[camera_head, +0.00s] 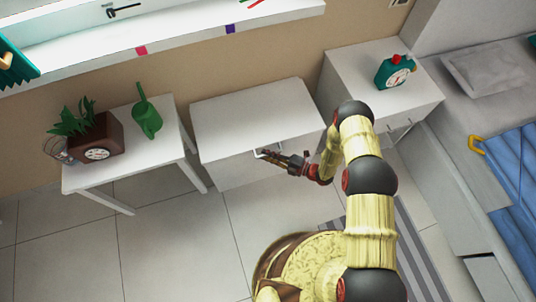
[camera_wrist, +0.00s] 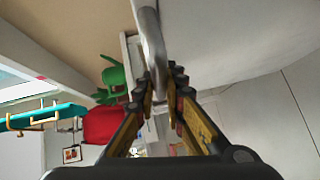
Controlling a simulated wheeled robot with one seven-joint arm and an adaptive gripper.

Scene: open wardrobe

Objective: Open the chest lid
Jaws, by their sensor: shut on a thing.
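The white chest (camera_head: 250,118) stands against the back wall, between a side table and a nightstand. Its lid looks down and closed in the head view. My gripper (camera_head: 263,154) is at the chest's front edge, shut on the handle (camera_head: 257,153). In the wrist view the pale grey handle (camera_wrist: 150,40) runs down from the top between the fingers of my gripper (camera_wrist: 160,82). The chest's white surface (camera_wrist: 235,40) fills the upper right of that view. The part of the handle between the fingertips is partly hidden.
A white side table (camera_head: 125,172) at left bears a plant, a brown clock and a green watering can (camera_head: 147,118). A bed (camera_head: 490,110) is far right.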

